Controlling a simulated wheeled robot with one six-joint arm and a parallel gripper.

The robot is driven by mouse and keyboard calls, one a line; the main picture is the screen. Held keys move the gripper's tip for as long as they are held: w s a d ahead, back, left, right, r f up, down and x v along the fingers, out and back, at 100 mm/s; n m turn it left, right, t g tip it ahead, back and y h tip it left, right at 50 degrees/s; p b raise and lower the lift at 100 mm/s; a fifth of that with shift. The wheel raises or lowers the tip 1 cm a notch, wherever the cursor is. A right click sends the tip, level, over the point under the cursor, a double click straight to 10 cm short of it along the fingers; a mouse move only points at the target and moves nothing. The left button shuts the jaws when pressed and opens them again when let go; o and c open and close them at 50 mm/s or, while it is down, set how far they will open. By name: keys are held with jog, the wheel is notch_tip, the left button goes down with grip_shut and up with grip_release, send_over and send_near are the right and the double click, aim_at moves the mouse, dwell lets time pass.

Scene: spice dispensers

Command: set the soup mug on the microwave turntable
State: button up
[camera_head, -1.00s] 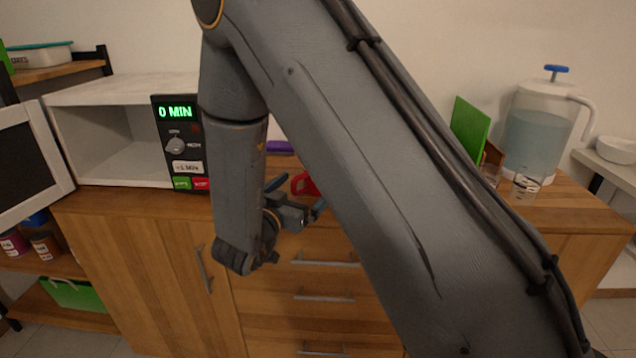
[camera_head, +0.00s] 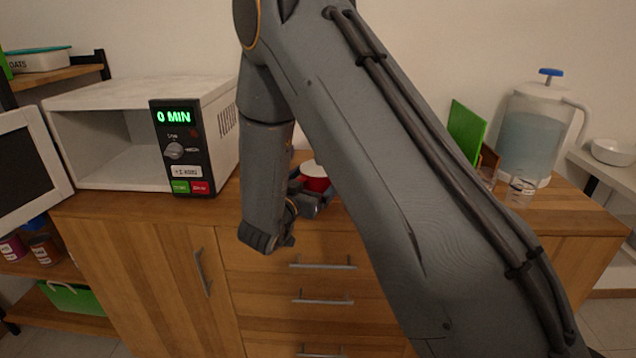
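The red soup mug (camera_head: 315,183) with a pale top stands in the area of the counter behind my arm. It is partly hidden by my arm and gripper. My gripper (camera_head: 312,197) is at the near side of the mug, over the counter's front edge. Its fingers are small and partly covered, so I cannot tell whether they touch or hold the mug. The white microwave (camera_head: 150,90) stands on the left of the counter with its door (camera_head: 28,160) swung open to the left. Its display reads 0 MIN. The turntable is not clearly visible inside the cavity (camera_head: 105,150).
A water dispenser (camera_head: 530,135), a green board (camera_head: 466,132) and a clear glass (camera_head: 520,190) stand at the counter's right. A white bowl (camera_head: 612,151) is on a side shelf. My large arm covers the middle. The open microwave door juts out at left.

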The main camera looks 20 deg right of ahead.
jog(key=c, duration=1.1)
jog(key=shift+r, duration=0.15)
jog(key=c, duration=0.3)
